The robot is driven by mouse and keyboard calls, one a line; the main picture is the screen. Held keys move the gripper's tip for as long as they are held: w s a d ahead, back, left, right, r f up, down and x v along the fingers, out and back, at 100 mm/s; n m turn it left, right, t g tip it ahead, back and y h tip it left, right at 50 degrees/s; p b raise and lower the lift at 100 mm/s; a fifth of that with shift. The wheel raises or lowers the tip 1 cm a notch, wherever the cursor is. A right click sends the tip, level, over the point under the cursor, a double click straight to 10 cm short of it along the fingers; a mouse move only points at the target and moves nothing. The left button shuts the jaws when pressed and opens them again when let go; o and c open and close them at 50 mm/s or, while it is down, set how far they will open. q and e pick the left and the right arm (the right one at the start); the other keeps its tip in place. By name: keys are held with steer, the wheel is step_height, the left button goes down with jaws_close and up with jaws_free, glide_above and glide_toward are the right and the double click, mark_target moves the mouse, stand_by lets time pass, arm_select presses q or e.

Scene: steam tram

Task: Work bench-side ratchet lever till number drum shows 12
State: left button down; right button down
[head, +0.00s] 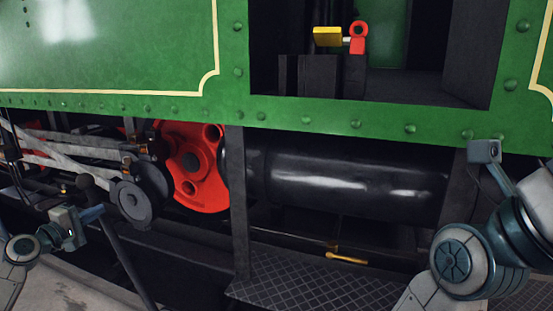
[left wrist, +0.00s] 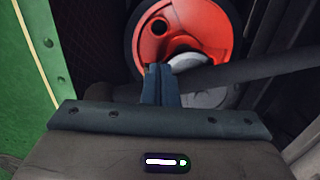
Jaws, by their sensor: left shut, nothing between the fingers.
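A dark lever with a round black knob (head: 86,183) stands at the lower left of the head view, its rod (head: 125,255) slanting down to the right. My left gripper (head: 95,212) is beside the rod, just below the knob. In the left wrist view the fingers (left wrist: 160,74) are shut and empty, and a dark bar (left wrist: 255,68) runs right from close by their tips. I cannot tell whether they touch it. No number drum with readable digits shows.
Red wheels (head: 190,170), pale rods and a dark disc (head: 140,195) lie behind the lever. A black cylinder (head: 350,185) hangs under the green side panel (head: 110,45). A tread-plate step (head: 320,280) and post (head: 238,200) stand right of the lever. A yellow block (head: 327,36) sits in the opening.

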arm_select(q)
steer(key=b+v, duration=0.3)
steer(key=v, duration=0.5)
steer(key=shift+d, duration=0.1)
stand_by(1.0)
